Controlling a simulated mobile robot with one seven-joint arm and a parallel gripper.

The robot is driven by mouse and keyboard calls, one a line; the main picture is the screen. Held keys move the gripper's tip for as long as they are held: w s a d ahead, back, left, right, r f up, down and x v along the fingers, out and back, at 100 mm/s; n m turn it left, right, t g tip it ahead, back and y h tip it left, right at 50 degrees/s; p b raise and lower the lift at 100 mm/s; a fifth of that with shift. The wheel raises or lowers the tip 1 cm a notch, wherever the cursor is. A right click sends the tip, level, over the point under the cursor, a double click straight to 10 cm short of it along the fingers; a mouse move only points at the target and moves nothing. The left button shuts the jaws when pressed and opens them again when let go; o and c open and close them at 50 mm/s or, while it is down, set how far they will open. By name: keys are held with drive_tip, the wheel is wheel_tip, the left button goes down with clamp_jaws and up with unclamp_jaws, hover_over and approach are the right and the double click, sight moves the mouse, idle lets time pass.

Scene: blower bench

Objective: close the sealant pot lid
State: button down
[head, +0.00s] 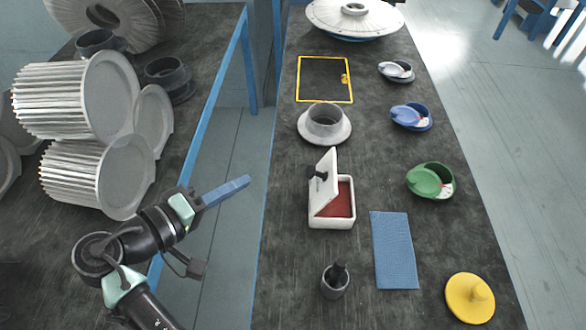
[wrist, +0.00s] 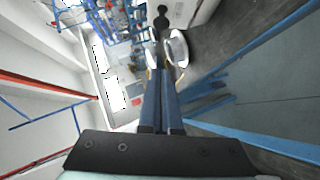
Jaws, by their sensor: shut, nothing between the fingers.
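The sealant pot (head: 345,219) appears to be the white square box with a dark red inside, on the dark bench top. Its white hinged lid (head: 327,187) stands open and steeply tilted on the left side, with a black knob (head: 316,173) on its outer face. In the wrist view a white body with a black knob (wrist: 161,21) shows at the top, cut by the edge. My gripper (head: 247,181) is shut and empty, left of the pot and apart from it, over the gap between the benches. Its blue fingers (wrist: 162,72) lie together in the wrist view.
A grey flanged collar (head: 340,137) stands behind the pot. A cup with a dark tool (head: 335,284) stands in front, and a blue mat (head: 395,250) and yellow disc (head: 470,298) lie right. Several small oval containers line the right side. Fan wheels (head: 100,95) fill the left bench.

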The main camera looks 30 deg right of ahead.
approach(308, 164)
drive_tip(key=w+d, duration=0.2)
drive_tip(key=w, duration=0.2)
drive_tip(key=shift+g, duration=0.3)
drive_tip(key=shift+s+d+f+p, duration=0.15)
drive_tip(key=shift+s+d+f, duration=0.2)
drive_tip(key=shift+d, duration=0.2)
drive_tip(key=shift+s+d+f+p, duration=0.2)
drive_tip(key=shift+s+d+f, duration=0.1)
drive_tip(key=shift+d, duration=0.3)
drive_tip(key=shift+s+d+f+p, duration=0.15)
drive_tip(key=shift+s+d+f, duration=0.2)
drive_tip(key=shift+d, duration=0.2)
drive_tip(key=shift+r, duration=0.15)
drive_tip(key=shift+s+d+m+p, duration=0.2)
drive_tip(key=shift+d+m+p, duration=0.05)
drive_tip(key=shift+m+p, duration=0.2)
